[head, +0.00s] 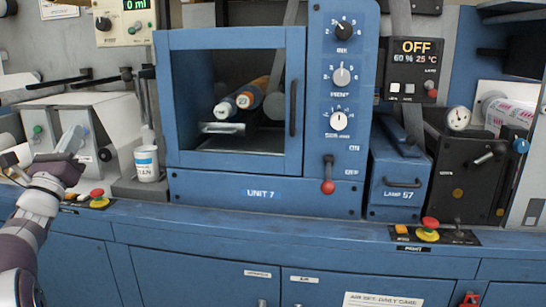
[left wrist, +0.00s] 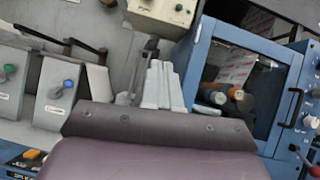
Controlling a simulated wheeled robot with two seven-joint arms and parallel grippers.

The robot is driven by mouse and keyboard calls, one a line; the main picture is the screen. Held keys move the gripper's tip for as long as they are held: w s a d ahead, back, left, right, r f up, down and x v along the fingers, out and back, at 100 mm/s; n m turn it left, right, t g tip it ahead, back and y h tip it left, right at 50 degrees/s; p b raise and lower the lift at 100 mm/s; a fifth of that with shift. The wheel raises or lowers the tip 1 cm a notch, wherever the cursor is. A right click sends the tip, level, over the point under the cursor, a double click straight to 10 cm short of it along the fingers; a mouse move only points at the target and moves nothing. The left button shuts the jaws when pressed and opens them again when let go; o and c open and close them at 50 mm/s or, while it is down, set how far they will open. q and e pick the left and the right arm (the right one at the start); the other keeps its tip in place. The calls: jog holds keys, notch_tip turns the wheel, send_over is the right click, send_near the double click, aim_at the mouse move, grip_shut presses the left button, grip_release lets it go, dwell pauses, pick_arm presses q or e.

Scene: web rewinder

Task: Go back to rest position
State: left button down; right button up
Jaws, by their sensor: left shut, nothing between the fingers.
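My left arm comes in from the lower left in the head view. Its gripper (head: 72,139) is in front of the pale box-shaped unit at the left. The light grey fingers point up and away from me, and they are together with nothing between them. In the left wrist view the closed fingers (left wrist: 162,85) stand up past the dark edge of the hand. My right gripper is not in view.
A blue cabinet with an open-looking window frame (head: 174,100) stands in the middle, with two orange-and-white cylinders inside. A white cup (head: 147,164) stands right of my left gripper. Red stop buttons (head: 97,193) sit along the blue ledge (head: 250,218).

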pick_arm(q)
jog(key=a+f+n+g+y, duration=0.35)
jog(key=f+n, duration=0.25)
jog(key=n, duration=0.3)
jog(key=a+f+n+g+y, duration=0.3)
jog(key=f+n+g+y, duration=0.1)
jog(key=f+n, duration=0.4)
jog(key=s+d+f+n+g, duration=0.1)
jog(key=d+f+n+g, duration=0.25)
jog(key=f+n, duration=0.5)
jog(key=s+d+f+n+g+h, duration=0.6)
jog(key=s+d+f+n+g, duration=0.35)
jog(key=s+d+f, duration=0.7)
jog(key=s+d+f+g+h, duration=0.2)
jog(key=s+d+f+g, duration=0.1)
jog(key=s+d, duration=0.95)
notch_tip(320, 180, up, 29)
jog(key=w+d+p, duration=0.2)
jog(key=p, duration=2.7)
jog(key=shift+w+d+m, duration=0.2)
jog(key=shift+d+m, duration=0.05)
jog(key=shift+m, duration=0.15)
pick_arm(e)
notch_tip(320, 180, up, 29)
